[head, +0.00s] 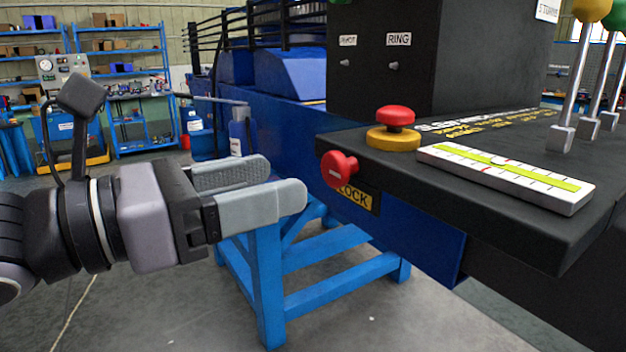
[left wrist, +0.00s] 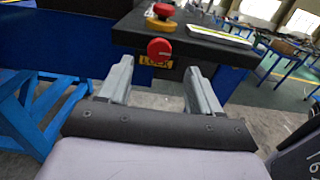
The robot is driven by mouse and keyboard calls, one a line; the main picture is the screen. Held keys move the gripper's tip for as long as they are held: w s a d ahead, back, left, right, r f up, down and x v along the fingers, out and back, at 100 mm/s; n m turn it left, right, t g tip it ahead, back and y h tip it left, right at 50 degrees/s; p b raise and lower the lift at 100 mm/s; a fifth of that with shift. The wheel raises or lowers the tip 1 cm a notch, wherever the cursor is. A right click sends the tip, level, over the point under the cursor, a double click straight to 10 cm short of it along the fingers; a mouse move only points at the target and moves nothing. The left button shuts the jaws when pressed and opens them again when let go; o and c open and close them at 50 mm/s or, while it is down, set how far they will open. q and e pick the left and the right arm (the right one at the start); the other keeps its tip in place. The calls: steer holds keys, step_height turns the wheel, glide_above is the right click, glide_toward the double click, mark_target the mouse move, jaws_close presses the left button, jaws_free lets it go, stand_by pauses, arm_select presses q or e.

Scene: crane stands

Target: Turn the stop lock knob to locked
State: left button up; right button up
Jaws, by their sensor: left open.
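The stop lock knob (head: 339,169) is a red knob on the near left edge of the black console, beside a yellow LOCK label (head: 357,199). In the left wrist view the knob (left wrist: 159,48) shows beyond and between my fingertips, with the label (left wrist: 157,62) just below it. My left gripper (head: 277,182) is open and empty, pointing at the knob from the left with a small gap between. In the left wrist view its two fingers (left wrist: 157,75) stand apart on either side of the knob's line. My right gripper is not in view.
A red mushroom button on a yellow base (head: 394,131) stands on the console top (head: 480,230) just above the knob. A level gauge (head: 505,177) and several levers (head: 573,90) are farther right. A blue steel frame (head: 268,285) stands below the gripper.

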mark_target(330, 167)
arm_select(q)
steer(key=shift+p+x, duration=0.85)
steer(key=shift+x, duration=2.65)
steer(key=c, duration=1)
